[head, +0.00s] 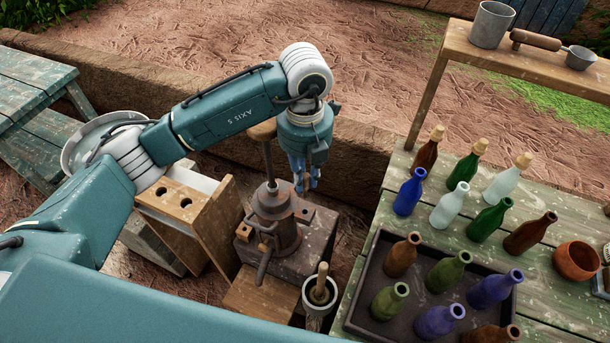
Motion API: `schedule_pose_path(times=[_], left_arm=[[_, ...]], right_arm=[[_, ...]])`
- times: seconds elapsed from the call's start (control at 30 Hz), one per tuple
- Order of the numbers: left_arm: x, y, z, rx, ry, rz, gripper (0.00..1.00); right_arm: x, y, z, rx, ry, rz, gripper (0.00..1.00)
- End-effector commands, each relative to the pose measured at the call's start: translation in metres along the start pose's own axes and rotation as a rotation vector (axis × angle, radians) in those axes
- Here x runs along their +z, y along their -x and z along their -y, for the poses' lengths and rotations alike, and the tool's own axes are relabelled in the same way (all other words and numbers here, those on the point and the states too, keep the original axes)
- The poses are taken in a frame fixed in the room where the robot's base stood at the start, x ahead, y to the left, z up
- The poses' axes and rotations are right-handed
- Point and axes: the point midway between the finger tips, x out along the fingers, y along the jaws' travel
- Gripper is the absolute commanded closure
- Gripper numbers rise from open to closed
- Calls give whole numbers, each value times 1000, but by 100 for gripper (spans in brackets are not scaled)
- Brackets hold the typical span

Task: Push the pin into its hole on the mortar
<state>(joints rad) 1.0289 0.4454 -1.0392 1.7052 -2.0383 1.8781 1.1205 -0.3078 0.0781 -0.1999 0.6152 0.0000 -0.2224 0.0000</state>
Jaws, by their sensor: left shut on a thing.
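The mortar (275,204) is a rusty metal cylinder with a long lever hanging at its front, standing on a dark block. An upright rod with a rounded wooden handle (262,130) rises from its top. The pin's hole cannot be made out. My right gripper is not in view.
A wooden stand with two holes (172,194) is left of the mortar. A small pot with a pestle (319,293) stands in front. At right, a green table (395,178) holds several bottles, a dark tray (377,251) and a clay pot (577,261). A low wall runs behind.

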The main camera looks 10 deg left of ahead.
Motion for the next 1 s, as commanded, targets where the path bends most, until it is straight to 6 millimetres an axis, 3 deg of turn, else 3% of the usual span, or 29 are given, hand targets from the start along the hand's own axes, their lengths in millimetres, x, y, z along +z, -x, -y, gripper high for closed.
schedule_pose_path(times=[0.3, 0.63, 1.0], left_arm=[[0, -21, 0, 1, 0, -1, 100], [0, -52, 0, 0, 1, 0, 100], [0, -58, 0, 0, 1, 0, 100]], right_arm=[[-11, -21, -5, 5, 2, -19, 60], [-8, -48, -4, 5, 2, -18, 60], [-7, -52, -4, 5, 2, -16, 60]])
